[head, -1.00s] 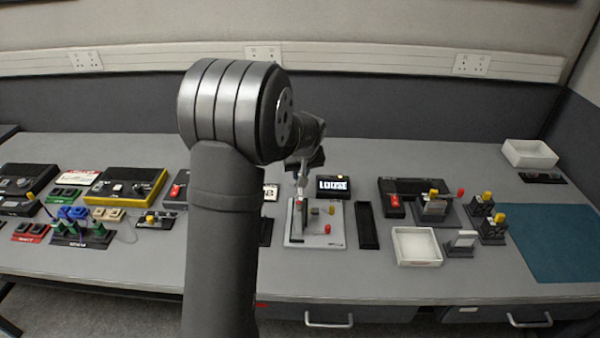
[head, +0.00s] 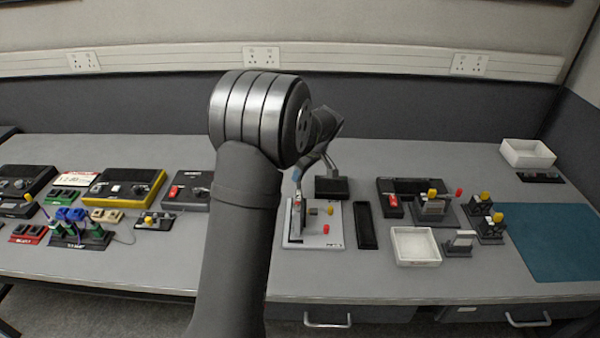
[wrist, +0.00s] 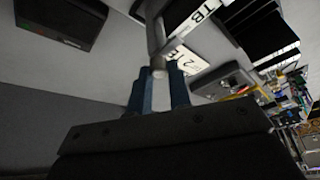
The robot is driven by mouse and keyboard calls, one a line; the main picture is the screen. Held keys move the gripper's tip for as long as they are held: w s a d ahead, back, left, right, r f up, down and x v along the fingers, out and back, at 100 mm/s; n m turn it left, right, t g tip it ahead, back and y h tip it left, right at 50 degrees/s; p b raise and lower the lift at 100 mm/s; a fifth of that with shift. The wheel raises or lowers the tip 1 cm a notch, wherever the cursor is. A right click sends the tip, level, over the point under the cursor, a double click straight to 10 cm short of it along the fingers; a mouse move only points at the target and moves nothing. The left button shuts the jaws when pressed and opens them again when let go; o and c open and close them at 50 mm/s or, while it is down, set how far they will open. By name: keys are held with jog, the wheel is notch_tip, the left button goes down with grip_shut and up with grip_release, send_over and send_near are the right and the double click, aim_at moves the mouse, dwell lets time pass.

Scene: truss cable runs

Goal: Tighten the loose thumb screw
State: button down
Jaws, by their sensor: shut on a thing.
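A light grey panel (head: 316,236) lies on the bench with an upright grey fixture on its left side. My gripper (head: 297,177) reaches down to the top of that fixture. In the wrist view its two blue fingers (wrist: 158,82) are closed around a grey, round-ended metal piece (wrist: 158,66), which looks like the thumb screw. The fingers hide its lower part, and its thread and seat do not show. A black box (head: 331,187) stands just behind the panel, with no lettering readable on it now.
Red (head: 326,229) and yellow (head: 330,211) knobs sit on the panel right of the fixture. A narrow black tray (head: 367,225) and a white tray (head: 434,259) lie to the right. Switch boxes crowd the left. The bench behind is mostly clear.

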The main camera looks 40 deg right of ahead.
dwell(0.5)
jog(key=c, duration=1.3)
grip_release()
jog(key=v, duration=1.7)
jog(key=shift+r, duration=0.25)
jog(key=shift+w+f, duration=0.1)
jog(key=x, duration=1.7)
jog(key=shift+f, duration=0.2)
jog(key=shift+r, duration=0.15)
